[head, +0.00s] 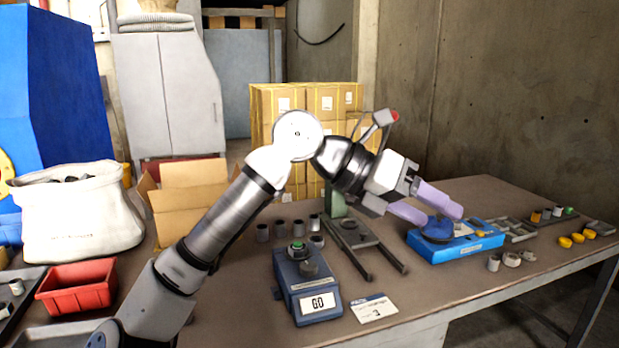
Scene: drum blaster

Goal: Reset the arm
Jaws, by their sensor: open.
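My gripper (442,216) is at the end of my arm, over the right half of the table. Its two light purple fingers are spread apart and point down to the right. A round dark blue piece (436,233) sits at the left part of a bright blue box (468,246), just below the fingertips. I see nothing held between the fingers, but I cannot tell whether they touch the round piece. My arm is bent, its elbow high above the table's middle.
A dark blue GO box (308,290) with a green button, a card (374,308) and a two-pronged metal frame (357,240) stand on the table (440,290). Small grey cups (298,228) and yellow pieces (577,238) lie around. A red bin (77,286) is left.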

